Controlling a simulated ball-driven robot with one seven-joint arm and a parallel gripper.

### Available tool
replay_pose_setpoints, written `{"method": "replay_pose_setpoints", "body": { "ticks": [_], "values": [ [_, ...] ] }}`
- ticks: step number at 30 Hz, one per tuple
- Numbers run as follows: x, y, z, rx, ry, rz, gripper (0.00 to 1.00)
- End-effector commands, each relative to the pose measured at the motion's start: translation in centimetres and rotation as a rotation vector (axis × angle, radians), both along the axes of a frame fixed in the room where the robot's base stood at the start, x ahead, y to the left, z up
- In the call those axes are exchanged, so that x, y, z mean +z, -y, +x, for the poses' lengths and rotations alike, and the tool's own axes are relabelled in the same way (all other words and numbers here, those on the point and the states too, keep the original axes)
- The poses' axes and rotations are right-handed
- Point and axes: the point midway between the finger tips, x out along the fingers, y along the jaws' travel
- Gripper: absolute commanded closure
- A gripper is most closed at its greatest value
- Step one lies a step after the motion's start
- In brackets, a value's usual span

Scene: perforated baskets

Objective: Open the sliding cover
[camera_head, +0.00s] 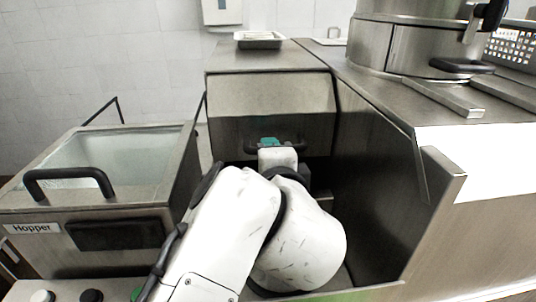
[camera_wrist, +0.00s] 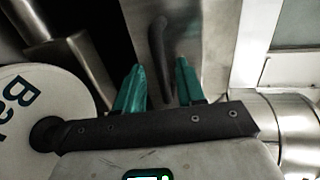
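The sliding cover (camera_head: 270,95) is a brushed metal panel with a sloped upper face, in the middle of the head view. Its black bar handle (camera_head: 250,148) is on the lower front, partly hidden behind my gripper (camera_head: 268,143). In the wrist view, the cover (camera_wrist: 205,35) is a grey metal surface, and the handle (camera_wrist: 158,45) runs up between the two teal fingertips of my gripper (camera_wrist: 159,65). The fingers are apart, with gaps visible on both sides of the handle. They do not appear to be clamped on it.
A hopper lid (camera_head: 110,160) with a black handle stands at left. A metal side wall (camera_head: 375,170) bounds the recess at right. A round steel vessel (camera_head: 415,45) stands at upper right, beside a perforated basket (camera_head: 512,50). A small tray (camera_head: 259,40) lies on top behind the cover.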

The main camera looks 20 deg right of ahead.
Motion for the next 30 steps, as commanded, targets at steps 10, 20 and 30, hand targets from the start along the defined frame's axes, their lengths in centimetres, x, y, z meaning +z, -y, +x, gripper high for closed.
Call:
{"method": "replay_pose_setpoints", "body": {
  "ticks": [10,20,30],
  "values": [
    [1.0,-1.8,-5.3,0.002,0.0,0.001,0.62],
    [1.3,-2.0,-6.2,0.0,-0.001,0.0,0.62],
    [1.5,-2.0,-6.1,0.002,0.004,-0.005,0.62]
  ]
}}
